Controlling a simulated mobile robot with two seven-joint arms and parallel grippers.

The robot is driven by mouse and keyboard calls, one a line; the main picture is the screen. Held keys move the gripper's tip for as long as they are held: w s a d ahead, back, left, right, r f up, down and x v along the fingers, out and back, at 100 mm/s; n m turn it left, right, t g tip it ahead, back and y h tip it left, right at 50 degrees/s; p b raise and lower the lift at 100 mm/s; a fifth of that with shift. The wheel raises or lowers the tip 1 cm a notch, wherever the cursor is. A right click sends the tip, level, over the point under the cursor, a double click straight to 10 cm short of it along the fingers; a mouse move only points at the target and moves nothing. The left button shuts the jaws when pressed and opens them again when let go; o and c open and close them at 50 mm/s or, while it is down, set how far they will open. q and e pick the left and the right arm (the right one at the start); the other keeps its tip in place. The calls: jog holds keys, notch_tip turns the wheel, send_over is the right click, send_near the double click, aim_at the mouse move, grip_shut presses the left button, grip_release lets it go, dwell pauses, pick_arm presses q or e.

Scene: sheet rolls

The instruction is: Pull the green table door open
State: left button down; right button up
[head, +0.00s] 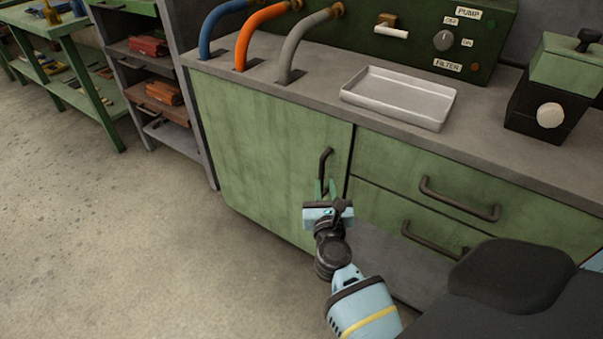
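The green table door (265,150) is the large front panel on the left of the workbench. It looks flush with the bench front, with no clear gap at its right edge. Its dark upright bar handle (325,163) sits near that right edge. My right gripper (325,187) is at the lower end of this handle, its two green fingers pointing up at it. The fingers overlap the handle in the picture. Whether they grip it or only stand around it, I cannot tell. My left gripper is not in view.
Two green drawers with dark handles (460,200) are right of the door. The grey worktop (480,150) bears a white tray (400,97), hoses (262,28), a pump panel (450,40) and a black-and-green box (550,95). A shelf rack (150,75) stands left. The floor (130,240) before the door is clear.

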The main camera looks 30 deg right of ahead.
aim_at(322, 168)
jog(key=shift+w+d+m, duration=0.3)
jog(key=shift+w+m, duration=0.1)
jog(key=shift+w, duration=0.3)
jog(key=b+x, duration=0.1)
jog(key=x, duration=0.5)
jog(key=shift+w+d, duration=0.2)
jog(key=shift+w, duration=0.15)
grip_shut()
